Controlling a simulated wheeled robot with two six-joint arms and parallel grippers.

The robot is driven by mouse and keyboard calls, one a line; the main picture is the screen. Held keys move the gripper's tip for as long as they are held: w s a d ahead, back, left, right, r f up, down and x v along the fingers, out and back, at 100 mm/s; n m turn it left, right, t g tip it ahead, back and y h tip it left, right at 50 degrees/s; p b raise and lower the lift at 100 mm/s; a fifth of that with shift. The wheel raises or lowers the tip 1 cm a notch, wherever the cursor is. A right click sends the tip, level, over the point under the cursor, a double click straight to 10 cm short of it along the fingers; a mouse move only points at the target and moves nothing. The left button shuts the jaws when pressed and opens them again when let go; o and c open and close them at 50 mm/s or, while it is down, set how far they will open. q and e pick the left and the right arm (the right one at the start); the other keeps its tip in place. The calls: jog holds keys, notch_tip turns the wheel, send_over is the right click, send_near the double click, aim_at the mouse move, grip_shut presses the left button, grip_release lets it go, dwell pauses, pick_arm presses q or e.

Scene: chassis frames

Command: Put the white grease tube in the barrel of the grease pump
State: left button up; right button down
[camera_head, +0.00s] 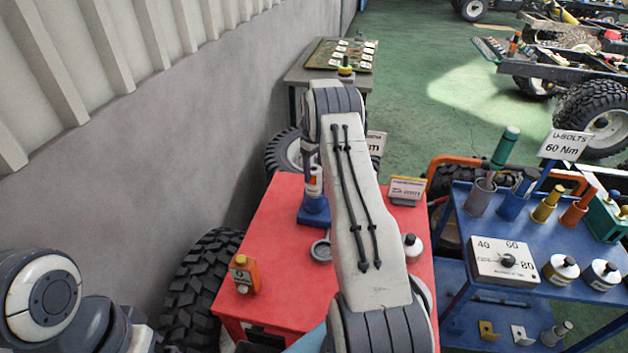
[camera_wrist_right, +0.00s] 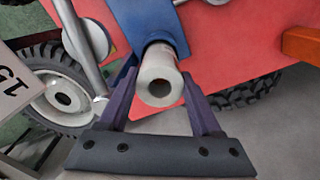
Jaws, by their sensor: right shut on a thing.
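The white grease tube (camera_wrist_right: 160,66) is between the two purple fingers of my right gripper (camera_wrist_right: 160,80) in the right wrist view, its round hollow end facing the camera. My right gripper is shut on it. The tube's far end meets the blue grease pump (camera_wrist_right: 145,20); I cannot tell whether it is inside the barrel or only above it. In the head view, the tube (camera_head: 314,182) stands roughly upright over the blue pump (camera_head: 313,213) on the red cart, partly hidden by my right arm. My left gripper is out of view.
A blue cart (camera_head: 520,240) with several tools stands at right. A wall (camera_head: 190,150) runs along the left.

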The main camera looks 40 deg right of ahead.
notch_tip(320, 180, down, 4)
jog(key=shift+r+p, duration=0.15)
jog(key=shift+p, duration=0.6)
jog(key=shift+f+b, duration=0.3)
jog(key=shift+c, duration=0.4)
grip_release()
jog(key=shift+r, duration=0.1)
